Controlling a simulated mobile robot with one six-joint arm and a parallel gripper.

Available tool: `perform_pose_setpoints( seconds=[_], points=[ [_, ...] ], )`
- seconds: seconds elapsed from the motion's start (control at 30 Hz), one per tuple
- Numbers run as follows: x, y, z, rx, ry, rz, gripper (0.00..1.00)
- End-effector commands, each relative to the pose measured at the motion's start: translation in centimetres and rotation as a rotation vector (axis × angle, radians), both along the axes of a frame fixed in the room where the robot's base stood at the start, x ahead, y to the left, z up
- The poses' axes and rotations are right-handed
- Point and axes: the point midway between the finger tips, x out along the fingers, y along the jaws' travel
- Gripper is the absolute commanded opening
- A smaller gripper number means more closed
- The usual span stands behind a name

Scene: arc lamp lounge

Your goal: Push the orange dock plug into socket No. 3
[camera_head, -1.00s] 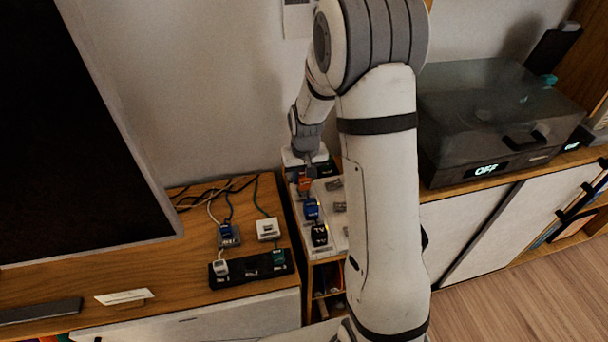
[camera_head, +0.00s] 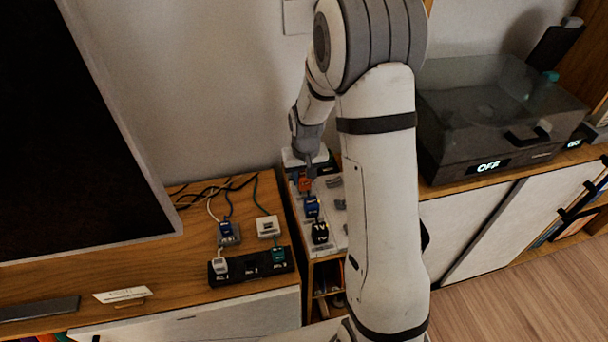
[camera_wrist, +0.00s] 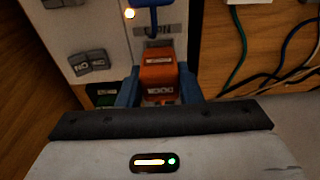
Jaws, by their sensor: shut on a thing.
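The orange dock plug (camera_head: 305,184) is at the far end of the white socket strip (camera_head: 333,244), beyond a blue plug (camera_head: 312,207) and a black plug marked TV (camera_head: 320,233). In the wrist view the orange plug (camera_wrist: 158,70) sits between the two blue fingers of my gripper (camera_wrist: 160,88), which is shut on it. Its lower end is hidden, so I cannot tell whether it is in a socket. The socket number beneath it is hidden. Grey number tags (camera_wrist: 90,62) lie along the strip, too blurred to read fully.
A black strip (camera_head: 250,267) with white and green plugs lies on the wooden cabinet at left, with loose cables (camera_head: 212,192) behind it. The dark TV screen (camera_head: 70,130) stands further left. A turntable (camera_head: 495,118) showing OFF is at right. The wall is close behind.

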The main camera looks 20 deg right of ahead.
Motion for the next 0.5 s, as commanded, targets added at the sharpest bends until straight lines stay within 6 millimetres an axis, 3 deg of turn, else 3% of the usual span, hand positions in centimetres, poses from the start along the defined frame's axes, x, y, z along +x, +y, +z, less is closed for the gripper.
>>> perform_pose_setpoints(
  seconds=[0.5],
  points=[
    [0.0,0.0,-1.4,0.0,0.001,0.0,0.07]
  ],
)
